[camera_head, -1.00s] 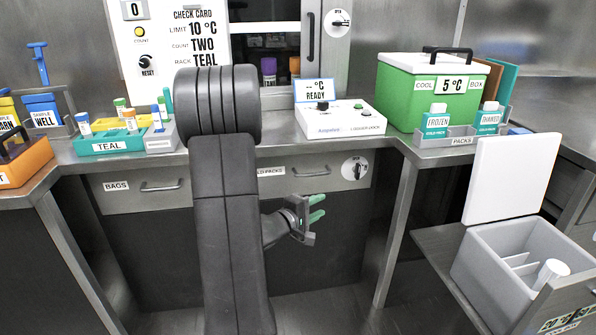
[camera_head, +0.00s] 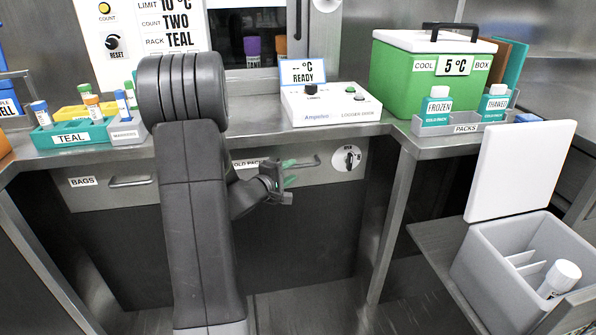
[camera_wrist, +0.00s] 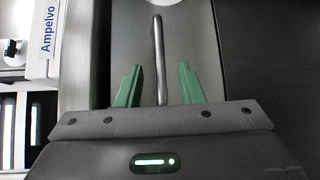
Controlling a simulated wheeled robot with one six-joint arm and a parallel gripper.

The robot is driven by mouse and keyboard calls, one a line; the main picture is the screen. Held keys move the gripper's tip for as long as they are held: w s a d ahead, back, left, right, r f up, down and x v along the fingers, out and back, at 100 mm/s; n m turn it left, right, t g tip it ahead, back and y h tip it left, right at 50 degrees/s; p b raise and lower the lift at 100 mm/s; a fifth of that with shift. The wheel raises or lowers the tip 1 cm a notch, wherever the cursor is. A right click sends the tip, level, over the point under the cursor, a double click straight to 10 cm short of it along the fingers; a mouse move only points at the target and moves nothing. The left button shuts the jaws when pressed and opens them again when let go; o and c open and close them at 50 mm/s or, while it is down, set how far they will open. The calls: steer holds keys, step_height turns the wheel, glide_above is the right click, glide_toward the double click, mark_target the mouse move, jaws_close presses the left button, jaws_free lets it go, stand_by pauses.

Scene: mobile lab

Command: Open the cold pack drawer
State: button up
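The cold pack drawer (camera_head: 328,174) is under the bench, its label partly hidden by my gripper, and it looks closed. Its bar handle (camera_head: 305,163) shows in the head view, and in the wrist view the handle (camera_wrist: 160,60) runs lengthwise between my green fingertips. A round dial (camera_head: 348,159) sits on the drawer front, right of the handle. My gripper (camera_head: 288,173) is in front of the drawer, near the handle's left part. In the wrist view my gripper (camera_wrist: 160,84) is open, with a gap on each side of the handle.
The bags drawer (camera_head: 90,193) is to the left. The Ampelvo logger dock (camera_head: 330,106), green cool box (camera_head: 425,80) and packs rack (camera_head: 462,128) stand on the bench. A grey open box (camera_head: 490,270) with a white lid is at the lower right. Bench legs flank the drawers.

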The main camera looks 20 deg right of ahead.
mark_target(297, 167)
steer(key=shift+b+x, duration=0.6)
steer(key=shift+x, duration=2.15)
jaws_close()
